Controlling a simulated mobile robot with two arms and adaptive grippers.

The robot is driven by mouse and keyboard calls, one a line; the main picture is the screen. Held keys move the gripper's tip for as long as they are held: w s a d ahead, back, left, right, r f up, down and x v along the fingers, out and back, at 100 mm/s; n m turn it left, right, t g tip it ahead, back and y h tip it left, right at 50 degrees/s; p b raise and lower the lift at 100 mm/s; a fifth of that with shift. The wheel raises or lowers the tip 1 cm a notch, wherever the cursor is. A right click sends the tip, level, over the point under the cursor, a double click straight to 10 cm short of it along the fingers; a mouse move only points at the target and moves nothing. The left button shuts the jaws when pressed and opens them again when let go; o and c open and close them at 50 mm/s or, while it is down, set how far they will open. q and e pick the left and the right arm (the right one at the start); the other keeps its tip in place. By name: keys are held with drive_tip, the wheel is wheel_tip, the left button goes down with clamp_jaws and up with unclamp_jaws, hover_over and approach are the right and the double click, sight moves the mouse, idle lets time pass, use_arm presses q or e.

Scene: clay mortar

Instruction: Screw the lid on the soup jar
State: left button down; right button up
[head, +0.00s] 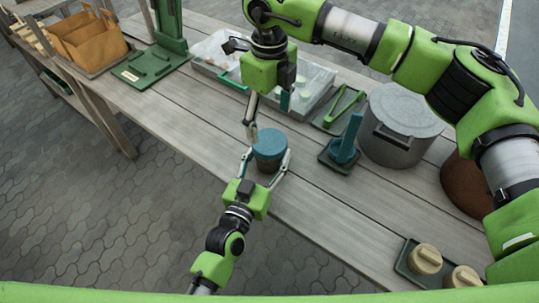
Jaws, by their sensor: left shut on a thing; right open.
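The soup jar (269,163) stands near the front edge of the wooden table, with a blue-green lid (269,142) on its top. Whether the lid sits level or is threaded cannot be told. My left gripper (266,160) comes from below in the picture and is shut on the jar, one finger on each side. My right gripper (268,117) points down just above the lid, open, with its fingers spread apart and nothing between them. Much of the jar's body is hidden below the lid and behind the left gripper's fingers.
To the right are a blue-green tool on a stand (345,145), a large grey lidded pot (402,125) and a brown bowl (462,185). Clear trays (222,57) lie behind. Two beige-lidded jars (425,259) sit front right. The tabletop left of the jar is bare.

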sight(269, 141)
drive_tip(key=n, duration=2.3)
drive_tip(key=shift+f, duration=4)
